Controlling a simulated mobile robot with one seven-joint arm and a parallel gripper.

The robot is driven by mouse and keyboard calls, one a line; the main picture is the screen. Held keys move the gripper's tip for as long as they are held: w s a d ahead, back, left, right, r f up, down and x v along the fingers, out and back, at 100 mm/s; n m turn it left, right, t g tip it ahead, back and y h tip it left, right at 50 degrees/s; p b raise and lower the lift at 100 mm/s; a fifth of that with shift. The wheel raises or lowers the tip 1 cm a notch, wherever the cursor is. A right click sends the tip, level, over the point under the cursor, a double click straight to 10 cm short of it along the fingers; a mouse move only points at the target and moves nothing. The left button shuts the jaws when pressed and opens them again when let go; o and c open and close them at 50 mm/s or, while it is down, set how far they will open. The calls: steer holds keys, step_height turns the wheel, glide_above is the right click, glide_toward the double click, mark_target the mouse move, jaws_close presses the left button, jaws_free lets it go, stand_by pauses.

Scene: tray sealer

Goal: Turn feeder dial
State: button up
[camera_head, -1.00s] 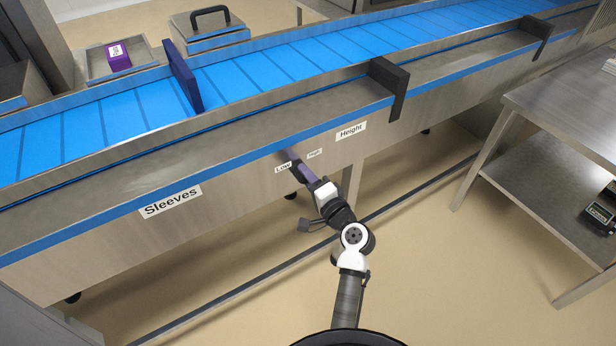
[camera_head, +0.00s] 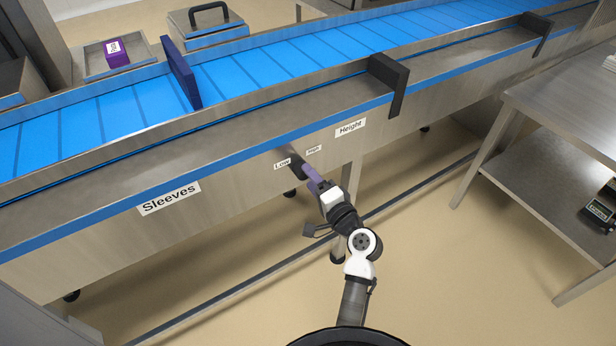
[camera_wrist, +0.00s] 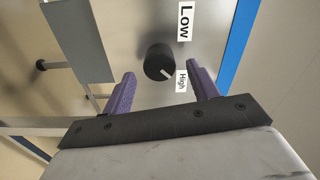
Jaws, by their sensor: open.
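The feeder dial (camera_wrist: 158,62) is a round black knob with a white pointer line, on the steel side panel between the "Low" (camera_wrist: 185,21) and "High" (camera_wrist: 181,82) labels. In the wrist view its pointer aims at the "High" label. My gripper (camera_wrist: 166,82) is open, its two purple fingers apart, one toward each side of the dial. The dial stands beyond the fingertips, and nothing is between them. In the head view my gripper (camera_head: 309,172) is just in front of the panel, below the "Low" (camera_head: 282,164) and "High" (camera_head: 314,150) labels. The dial's black edge (camera_head: 297,160) shows there.
The blue conveyor belt (camera_head: 126,116) runs above the panel, with a dark blue plate (camera_head: 183,73) standing across it. "Sleeves" (camera_head: 170,198) and "Height" (camera_head: 351,127) labels flank the dial area. A steel table (camera_head: 570,100) stands at right. The floor in front is clear.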

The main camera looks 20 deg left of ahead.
steer(key=b+v, duration=0.2)
steer(key=v, duration=0.9)
steer(key=shift+b, duration=0.3)
steer(key=shift+s+d, duration=0.1)
